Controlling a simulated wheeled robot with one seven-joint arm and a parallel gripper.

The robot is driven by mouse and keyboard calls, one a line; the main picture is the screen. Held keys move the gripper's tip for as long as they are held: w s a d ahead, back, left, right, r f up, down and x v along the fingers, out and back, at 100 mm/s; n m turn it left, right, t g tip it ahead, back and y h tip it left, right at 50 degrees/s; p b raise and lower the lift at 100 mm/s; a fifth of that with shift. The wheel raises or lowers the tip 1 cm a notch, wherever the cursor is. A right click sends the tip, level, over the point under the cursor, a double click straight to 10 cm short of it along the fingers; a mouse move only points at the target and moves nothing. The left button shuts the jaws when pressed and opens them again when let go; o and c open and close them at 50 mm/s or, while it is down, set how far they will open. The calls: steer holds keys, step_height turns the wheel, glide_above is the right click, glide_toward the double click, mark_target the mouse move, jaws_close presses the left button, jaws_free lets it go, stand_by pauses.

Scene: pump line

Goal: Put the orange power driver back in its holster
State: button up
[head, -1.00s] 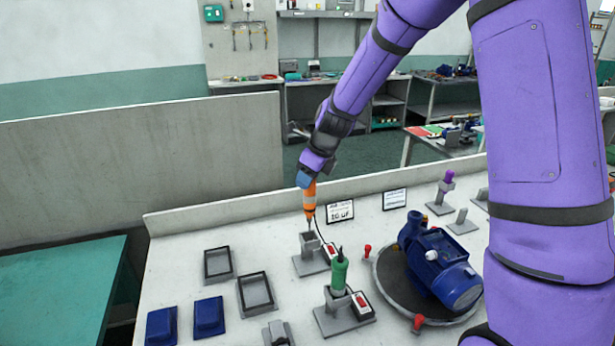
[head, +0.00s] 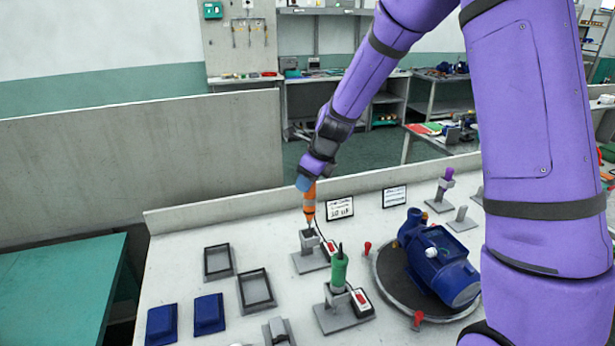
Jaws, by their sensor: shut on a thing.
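The orange power driver (head: 310,205) is upright in my gripper (head: 306,184), which is shut on its top end. The driver's lower tip is at the mouth of a grey holster (head: 308,242) on a flat base. I cannot tell how far the tip is inside. A dark cord runs from near the driver to a small box with a red switch (head: 332,247). The gripper's fingers are small and partly hidden by the wrist.
A green driver (head: 340,272) stands in a similar holster in front. A blue pump (head: 438,265) sits on a dark round turntable (head: 392,290) at right. Empty frames (head: 218,261) and blue blocks (head: 209,314) lie at left. Two signs (head: 339,208) stand behind.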

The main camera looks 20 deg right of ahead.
mark_target(308, 212)
steer(key=shift+f, duration=2.3)
steer(key=shift+f, duration=2.9)
steer(key=o, duration=1.1)
steer(key=shift+c, duration=0.2)
